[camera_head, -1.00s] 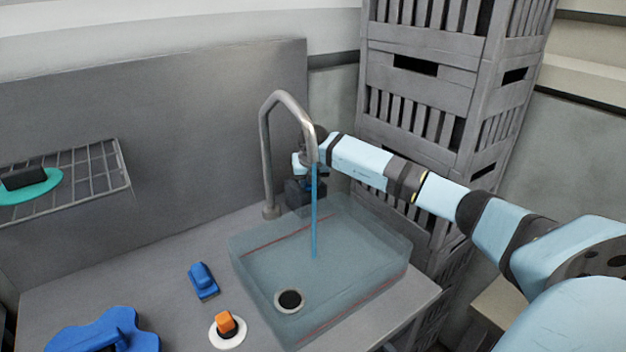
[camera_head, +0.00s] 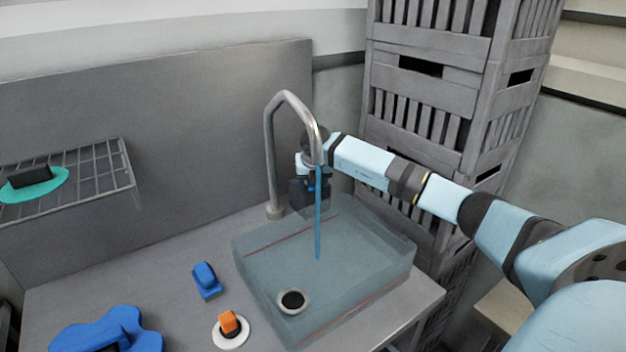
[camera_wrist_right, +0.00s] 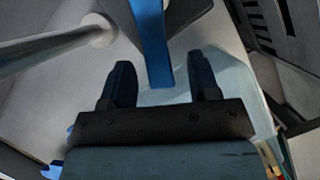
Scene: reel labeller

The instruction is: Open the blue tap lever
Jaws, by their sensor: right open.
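The grey tap (camera_head: 270,150) arches over the sink (camera_head: 345,310), and a thin blue stream (camera_head: 318,230) runs straight down from its mouth. The blue tap lever (camera_wrist_right: 152,45) shows in the right wrist view as a flat bar reaching down from the top edge, its end between my fingers. I cannot make the lever out clearly in the head view. My right gripper (camera_wrist_right: 160,85) is open, with a finger on each side of the bar and visible gaps. In the head view it is beside and behind the tap's mouth, partly hidden. My left gripper is not in view.
A blue brush-like item (camera_head: 207,281), an orange block on a white disc (camera_head: 230,338) and a blue mat (camera_head: 70,338) lie left of the sink. A wire rack (camera_head: 100,170) is on the back wall. Stacked grey crates (camera_head: 425,110) stand close behind my right arm.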

